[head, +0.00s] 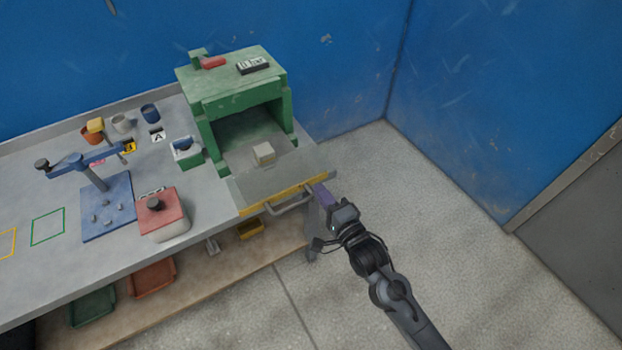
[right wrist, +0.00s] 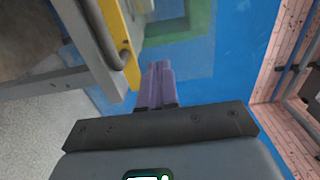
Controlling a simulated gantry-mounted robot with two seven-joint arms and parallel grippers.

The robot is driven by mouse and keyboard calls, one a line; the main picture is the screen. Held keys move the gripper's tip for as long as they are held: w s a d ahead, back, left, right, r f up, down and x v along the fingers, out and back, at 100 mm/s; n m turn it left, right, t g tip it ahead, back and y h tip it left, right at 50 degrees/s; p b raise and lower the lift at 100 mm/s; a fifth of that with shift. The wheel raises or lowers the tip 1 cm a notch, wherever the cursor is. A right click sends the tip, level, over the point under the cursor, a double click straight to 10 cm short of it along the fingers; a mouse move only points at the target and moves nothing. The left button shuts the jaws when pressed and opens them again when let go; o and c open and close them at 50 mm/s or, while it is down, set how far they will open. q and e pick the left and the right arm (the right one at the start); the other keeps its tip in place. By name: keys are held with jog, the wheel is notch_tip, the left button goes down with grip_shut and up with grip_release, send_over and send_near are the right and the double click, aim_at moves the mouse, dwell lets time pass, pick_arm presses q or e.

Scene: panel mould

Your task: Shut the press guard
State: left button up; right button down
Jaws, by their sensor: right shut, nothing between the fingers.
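The green press (head: 240,90) stands at the back right of the bench. Its guard (head: 270,183) is a grey flap lying open, roughly flat, in front of the press opening. The guard has a yellow front edge (head: 262,203) with a grey bar handle (head: 290,205). My right gripper (head: 319,190) is shut and empty, just right of the guard's front right corner. In the right wrist view its purple fingers (right wrist: 158,82) are together, beside the yellow edge (right wrist: 120,35) and the handle (right wrist: 124,60). I cannot tell whether they touch the guard. My left gripper is not in view.
A pale block (head: 264,153) sits inside the press opening. A red-topped container (head: 162,215), a blue clamp stand (head: 105,205) and several cups stand to the left. Trays (head: 152,278) lie on the lower shelf. The floor (head: 430,200) at right is clear.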

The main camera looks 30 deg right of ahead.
aim_at(305, 170)
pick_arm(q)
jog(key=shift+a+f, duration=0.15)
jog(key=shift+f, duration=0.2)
pick_arm(e)
jog(key=shift+w, duration=2.95)
